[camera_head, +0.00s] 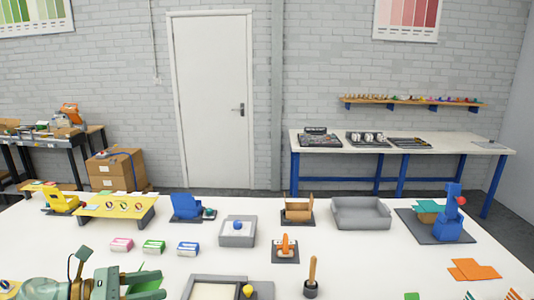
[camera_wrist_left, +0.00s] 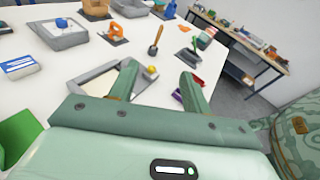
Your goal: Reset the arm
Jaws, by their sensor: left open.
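My left gripper (camera_head: 150,284) is at the lower left of the head view, over the near part of the white table (camera_head: 330,262). In the left wrist view the left gripper (camera_wrist_left: 160,84) has its two green fingers spread apart, with nothing between them. Beyond the fingertips in that view lie a grey-framed tray (camera_wrist_left: 100,78) and a yellow ball (camera_wrist_left: 151,71). My right gripper does not show in either view.
Pink, green and blue-white (camera_head: 188,249) small boxes lie near my left gripper. A grey box with a blue ball (camera_head: 238,225), an orange tool (camera_head: 285,246), a wooden-handled tool (camera_head: 312,272), a grey tray (camera_head: 360,213) and a blue model (camera_head: 449,220) stand farther right.

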